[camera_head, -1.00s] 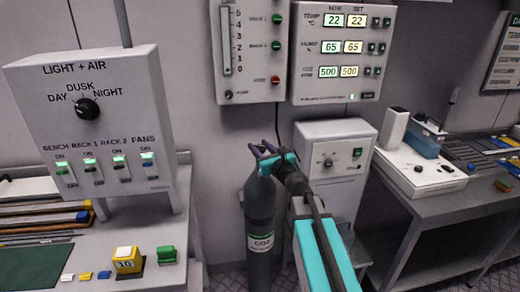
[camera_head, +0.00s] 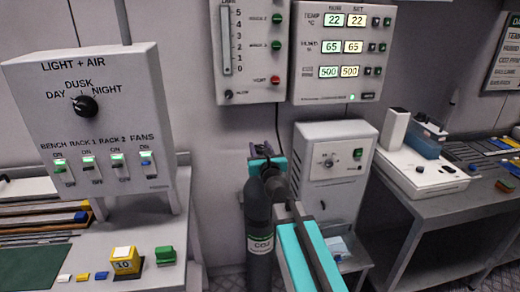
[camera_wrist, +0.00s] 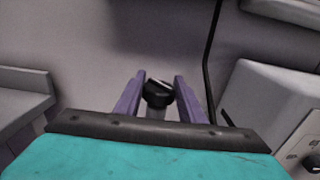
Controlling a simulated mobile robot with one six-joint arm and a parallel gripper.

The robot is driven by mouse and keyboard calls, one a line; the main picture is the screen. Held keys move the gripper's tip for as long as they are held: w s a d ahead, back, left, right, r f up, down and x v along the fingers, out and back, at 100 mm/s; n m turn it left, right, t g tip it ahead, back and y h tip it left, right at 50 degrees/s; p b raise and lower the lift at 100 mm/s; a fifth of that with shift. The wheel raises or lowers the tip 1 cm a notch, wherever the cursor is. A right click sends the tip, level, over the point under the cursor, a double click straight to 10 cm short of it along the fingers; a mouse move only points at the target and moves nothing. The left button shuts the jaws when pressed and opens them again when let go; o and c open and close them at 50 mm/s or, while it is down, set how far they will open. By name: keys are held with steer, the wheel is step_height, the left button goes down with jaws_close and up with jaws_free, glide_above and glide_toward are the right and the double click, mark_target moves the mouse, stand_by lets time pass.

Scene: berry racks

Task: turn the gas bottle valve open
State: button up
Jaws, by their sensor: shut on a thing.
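The gas bottle (camera_head: 259,228) is a dark grey cylinder with a CO2 label, upright on the floor in the middle of the head view. Its black valve knob (camera_wrist: 158,92), with a pale mark on top, sits between my purple fingers in the wrist view. My gripper (camera_wrist: 159,95) is shut on the knob. In the head view my gripper (camera_head: 262,153) is at the bottle's top, and my wrist partly hides the valve there.
The light and air panel (camera_head: 95,120) stands at the left, above a bench with small coloured blocks. A white cabinet (camera_head: 333,165) is just right of the bottle. The gas display panel (camera_head: 342,88) hangs above. A grey table (camera_head: 420,205) is at the right.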

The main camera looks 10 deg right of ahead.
steer(key=shift+m+g+h+b, duration=0.15)
steer(key=shift+m+h+b, duration=0.2)
steer(key=shift+m+h, duration=0.65)
steer(key=shift+m+g+h+b, duration=0.15)
steer(key=shift+m+h+b, duration=0.3)
steer(key=shift+h, duration=0.95)
steer(key=shift+w+m+g+h+b, duration=0.15)
steer(key=shift+m+g+h+b, duration=0.3)
steer(key=shift+m+h, duration=0.85)
steer(key=shift+m+g+h+b, duration=0.75)
steer(key=shift+m+g+h, duration=0.45)
steer(key=shift+h, duration=0.45)
steer(key=shift+m+g+h+b, duration=0.7)
steer(key=shift+m+g+h, duration=0.4)
steer(key=shift+h, duration=0.55)
steer(key=m+g+h+b, duration=0.2)
steer(key=m+g+b, duration=0.1)
steer(key=g, duration=0.1)
steer(key=m+g+h+b, duration=0.2)
steer(key=m+g+b, duration=0.1)
steer(key=g, duration=0.2)
steer(key=shift+w+f+m, duration=0.1)
steer(key=shift+m, duration=0.15)
steer(key=m+g+b, duration=0.2)
steer(key=g, duration=0.1)
steer(key=shift+g, duration=0.25)
steer(key=shift+m+g, duration=0.3)
steer(key=shift+s+d+g+b, duration=0.1)
steer(key=shift+s+g+b, duration=0.15)
steer(key=shift+g+b, duration=0.2)
